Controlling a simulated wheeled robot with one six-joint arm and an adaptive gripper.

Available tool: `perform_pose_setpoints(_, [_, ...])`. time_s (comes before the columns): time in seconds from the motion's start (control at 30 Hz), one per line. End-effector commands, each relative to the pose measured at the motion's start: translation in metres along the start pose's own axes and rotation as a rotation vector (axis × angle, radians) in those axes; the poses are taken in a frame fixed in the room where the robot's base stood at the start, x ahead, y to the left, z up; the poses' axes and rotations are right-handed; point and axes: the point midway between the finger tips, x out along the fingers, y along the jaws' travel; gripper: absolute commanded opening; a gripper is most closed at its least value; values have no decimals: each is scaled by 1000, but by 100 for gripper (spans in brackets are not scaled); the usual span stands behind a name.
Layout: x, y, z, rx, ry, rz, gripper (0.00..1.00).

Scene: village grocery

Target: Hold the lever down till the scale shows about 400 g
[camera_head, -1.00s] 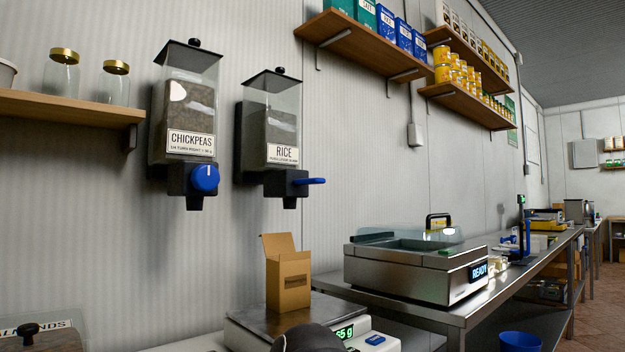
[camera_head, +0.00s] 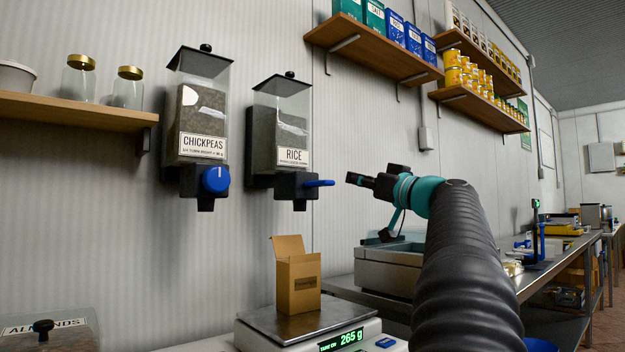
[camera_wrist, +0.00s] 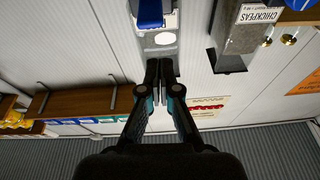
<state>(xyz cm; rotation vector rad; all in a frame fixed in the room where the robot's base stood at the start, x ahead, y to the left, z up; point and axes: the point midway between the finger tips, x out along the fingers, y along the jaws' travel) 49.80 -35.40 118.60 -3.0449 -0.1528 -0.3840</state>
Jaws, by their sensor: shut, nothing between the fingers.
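The blue lever (camera_head: 320,183) sticks out to the right from the base of the rice dispenser (camera_head: 278,130). My gripper (camera_head: 350,179) is shut and empty, just to the right of the lever's tip, with a small gap showing in the head view. In the wrist view my closed fingertips (camera_wrist: 160,66) point towards the blue lever (camera_wrist: 150,14) at the top edge. The scale (camera_head: 305,325) has a green display (camera_head: 341,341) reading 265 g. An open brown carton (camera_head: 298,284) stands upright on its plate, below the rice spout.
The chickpeas dispenser (camera_head: 197,125) with a blue knob hangs to the left. A steel machine (camera_head: 388,270) stands on the bench behind my arm. Shelves of packets (camera_head: 375,55) are above. A shelf with jars (camera_head: 75,105) is at left.

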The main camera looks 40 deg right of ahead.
Motion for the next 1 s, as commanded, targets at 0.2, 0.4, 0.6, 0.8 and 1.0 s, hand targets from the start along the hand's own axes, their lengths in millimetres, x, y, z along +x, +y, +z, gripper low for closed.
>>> perform_pose_setpoints(0.2, [-15,22,-26,-60,79,13,0])
perform_pose_setpoints(0.4, [-15,23,-28,-64,85,12,0])
perform_pose_setpoints(0.6, [-13,22,-28,-62,84,12,0])
perform_pose_setpoints(0.8, [8,22,-32,-61,82,9,0])
perform_pose_setpoints(1.0, [44,22,-35,-60,82,9,0])
